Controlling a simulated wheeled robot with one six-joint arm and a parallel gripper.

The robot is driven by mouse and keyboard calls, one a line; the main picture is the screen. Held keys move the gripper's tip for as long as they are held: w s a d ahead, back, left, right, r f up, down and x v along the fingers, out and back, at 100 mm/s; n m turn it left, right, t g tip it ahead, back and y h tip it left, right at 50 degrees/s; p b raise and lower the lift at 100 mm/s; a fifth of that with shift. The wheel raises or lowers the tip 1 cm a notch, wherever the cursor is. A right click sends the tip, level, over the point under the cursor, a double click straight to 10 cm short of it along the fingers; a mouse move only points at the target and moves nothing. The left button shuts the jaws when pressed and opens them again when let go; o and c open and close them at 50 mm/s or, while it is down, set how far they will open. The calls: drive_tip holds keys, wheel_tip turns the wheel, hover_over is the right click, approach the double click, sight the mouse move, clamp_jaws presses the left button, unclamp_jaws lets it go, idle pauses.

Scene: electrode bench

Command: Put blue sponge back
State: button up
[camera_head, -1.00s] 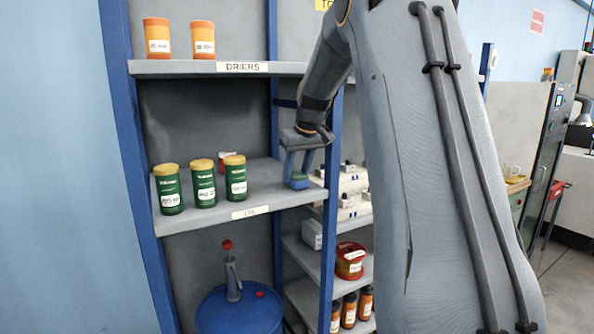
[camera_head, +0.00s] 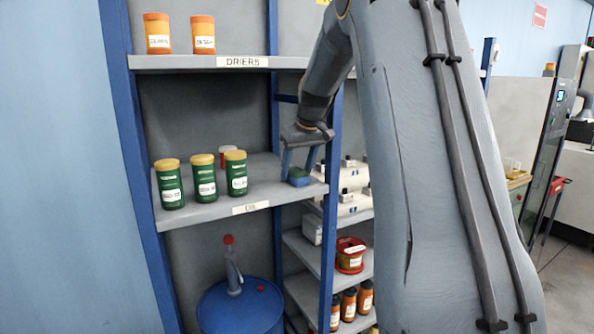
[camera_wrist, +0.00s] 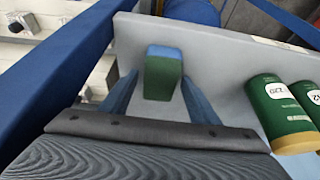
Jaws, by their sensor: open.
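The blue sponge (camera_head: 299,177), which has a green face, lies on the shelf labelled OIL, near its right front corner. The wrist view shows its green face and blue end (camera_wrist: 163,78) on the grey shelf board. My gripper (camera_head: 299,168) is above the sponge, pointing down. Its blue fingers are spread apart. In the wrist view the fingers of my gripper (camera_wrist: 160,80) stand on either side of the sponge with gaps to it, so it is not gripped.
Several green cans with yellow lids (camera_head: 204,178) stand left of the sponge on the OIL shelf (camera_head: 215,209). A blue upright post (camera_head: 331,200) is close on the right. The DRIERS shelf (camera_head: 180,63) is above. A blue drum (camera_head: 240,310) stands below.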

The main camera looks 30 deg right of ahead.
drive_tip(key=b+v, duration=0.3)
drive_tip(key=v, duration=0.9)
drive_tip(key=s+a+f+g, duration=0.1)
drive_tip(key=s+a+f, duration=0.7)
drive_tip(key=f, duration=0.4)
drive_tip(key=s+a+f+g, duration=0.1)
drive_tip(key=s+a+f, duration=0.8)
drive_tip(key=f, duration=0.3)
drive_tip(key=s+a+f, duration=0.3)
drive_tip(key=s+f, duration=0.4)
drive_tip(key=s, duration=0.4)
drive_tip(key=shift+a+f+g, duration=0.3)
drive_tip(key=shift+f+g, duration=0.05)
drive_tip(key=shift+g, duration=0.05)
drive_tip(key=shift+f+b, duration=0.3)
